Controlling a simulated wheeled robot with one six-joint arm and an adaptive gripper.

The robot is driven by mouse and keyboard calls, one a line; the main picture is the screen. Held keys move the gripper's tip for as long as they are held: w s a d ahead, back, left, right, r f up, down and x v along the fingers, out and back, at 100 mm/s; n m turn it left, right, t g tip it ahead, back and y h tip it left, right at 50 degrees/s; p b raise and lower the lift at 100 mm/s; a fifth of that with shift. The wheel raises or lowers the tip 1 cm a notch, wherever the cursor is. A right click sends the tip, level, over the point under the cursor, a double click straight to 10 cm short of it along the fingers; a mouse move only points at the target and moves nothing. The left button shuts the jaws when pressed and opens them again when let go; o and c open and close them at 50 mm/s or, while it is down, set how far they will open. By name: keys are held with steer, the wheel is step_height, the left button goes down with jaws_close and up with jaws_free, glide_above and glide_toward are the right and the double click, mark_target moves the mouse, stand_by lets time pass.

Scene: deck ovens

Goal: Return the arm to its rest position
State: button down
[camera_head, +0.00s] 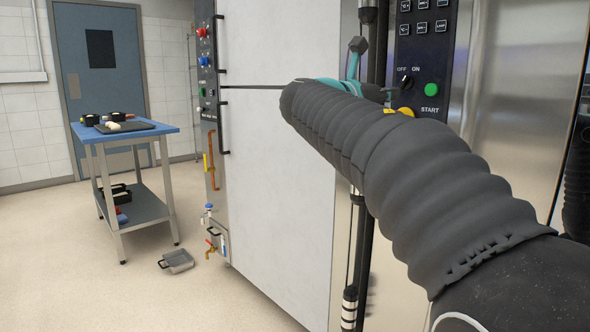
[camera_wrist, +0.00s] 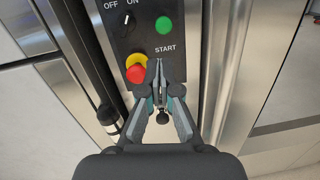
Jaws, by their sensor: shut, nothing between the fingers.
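My gripper (camera_wrist: 158,66) is shut and empty in the wrist view, its fingertips close together in front of the black control panel (camera_wrist: 120,45). The tips appear just below the START label and right beside the red stop button (camera_wrist: 137,74) with its yellow base. Whether they touch the panel cannot be told. In the head view my arm, in a dark ribbed sleeve, reaches across the right side towards the oven.
The panel bears a green START button (camera_head: 431,90) and an OFF/ON switch (camera_head: 406,82). A large white oven side (camera_head: 275,180) stands close on the left. A blue-topped trolley (camera_head: 160,130) and a grey pan (camera_head: 177,262) on the floor are further left, with open floor around them.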

step_height(320, 180, down, 11)
steer(key=w+a+m+y, duration=0.2)
steer(key=m+y, duration=0.2)
steer(key=m, duration=0.1)
steer(key=s+a+f+m+g+y, duration=0.1)
steer(key=s+f+m+g+y, duration=0.2)
steer(key=f, duration=0.4)
steer(key=s+a+f+m+y, duration=0.1)
steer(key=s+f+m, duration=0.25)
steer(key=f, duration=0.35)
steer(key=s+a+f+m+y, duration=0.1)
steer(key=s+f+m, duration=0.3)
steer(key=s, duration=0.5)
steer(key=s+a+f+m+g+y, duration=0.1)
steer(key=s+f+m+y, duration=0.3)
steer(key=s, duration=0.5)
steer(key=s+a+f+m+y, duration=0.2)
steer(key=s+a+f+m, duration=0.1)
steer(key=s+f, duration=0.4)
steer(key=shift+s+a+f+m+g+y, duration=0.15)
steer(key=shift+s+f+m+g+y, duration=0.25)
steer(key=shift+s, duration=0.75)
